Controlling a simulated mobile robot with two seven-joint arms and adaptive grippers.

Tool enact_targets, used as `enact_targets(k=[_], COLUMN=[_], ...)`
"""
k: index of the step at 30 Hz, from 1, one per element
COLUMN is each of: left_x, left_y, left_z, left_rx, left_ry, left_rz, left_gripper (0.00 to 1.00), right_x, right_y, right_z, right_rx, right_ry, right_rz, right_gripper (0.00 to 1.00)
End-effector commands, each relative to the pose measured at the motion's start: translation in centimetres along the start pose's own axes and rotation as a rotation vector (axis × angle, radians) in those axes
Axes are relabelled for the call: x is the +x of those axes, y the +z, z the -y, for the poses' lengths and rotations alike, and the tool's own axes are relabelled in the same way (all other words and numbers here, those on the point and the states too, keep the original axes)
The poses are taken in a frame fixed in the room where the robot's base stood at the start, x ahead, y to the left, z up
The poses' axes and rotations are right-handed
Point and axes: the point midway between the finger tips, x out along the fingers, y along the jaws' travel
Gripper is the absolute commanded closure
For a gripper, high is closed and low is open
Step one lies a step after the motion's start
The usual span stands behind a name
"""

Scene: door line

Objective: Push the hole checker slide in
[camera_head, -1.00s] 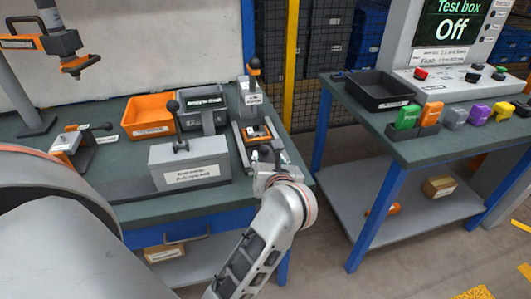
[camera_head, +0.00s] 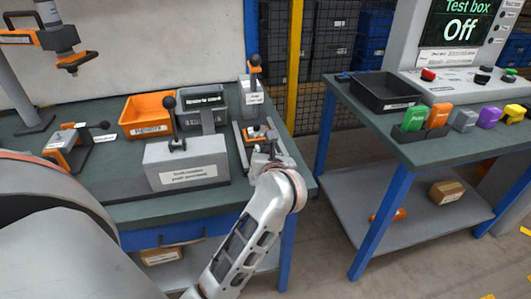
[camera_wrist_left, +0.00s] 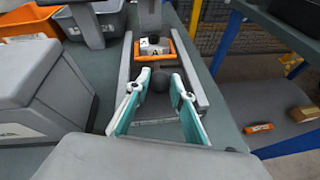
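A grey two-rail fixture, which appears to be the hole checker (camera_head: 243,157), lies at the right end of the left bench; its rails also show in the left wrist view (camera_wrist_left: 197,80). An orange frame (camera_wrist_left: 140,49) around a small block marked "A" sits between the rails toward the far end. A dark round knob (camera_wrist_left: 160,80) stands on the near side of that frame. My left gripper (camera_wrist_left: 155,88) is over the fixture, its two teal-and-white fingers apart on either side of the knob. Finger contact with the knob cannot be told. My right gripper is not in view.
A grey box with a lever (camera_head: 188,165) stands left of the fixture. A lever device (camera_head: 253,90) stands behind it. An orange bin (camera_head: 147,116) and grey bin (camera_head: 203,118) are farther back. The right bench (camera_head: 440,151) carries a black tray (camera_head: 385,93) and coloured blocks.

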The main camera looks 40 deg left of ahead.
Motion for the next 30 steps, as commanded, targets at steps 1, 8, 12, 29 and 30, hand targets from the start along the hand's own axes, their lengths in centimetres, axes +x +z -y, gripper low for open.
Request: enact_targets(k=[1, 8, 12, 29, 30], left_x=[0.0, 1.4, 3.5, 3.8, 3.8], left_y=[0.0, 0.4, 1.2, 1.4, 1.4], left_z=[0.0, -0.3, -0.7, -0.8, -0.8], left_rx=[0.000, 0.002, 0.001, 0.001, 0.001], left_ry=[0.000, 0.002, 0.002, 0.001, 0.001], left_rz=[0.000, 0.000, 0.001, 0.001, 0.001], left_gripper=[1.00, 1.00, 1.00, 0.61, 0.61], right_x=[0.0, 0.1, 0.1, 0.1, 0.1], right_y=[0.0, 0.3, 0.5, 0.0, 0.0], right_z=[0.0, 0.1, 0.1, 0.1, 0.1], right_rx=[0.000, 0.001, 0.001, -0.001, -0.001], right_ry=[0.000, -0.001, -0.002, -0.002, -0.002], right_rz=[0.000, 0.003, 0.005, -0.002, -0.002], right_gripper=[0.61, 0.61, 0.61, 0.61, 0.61])
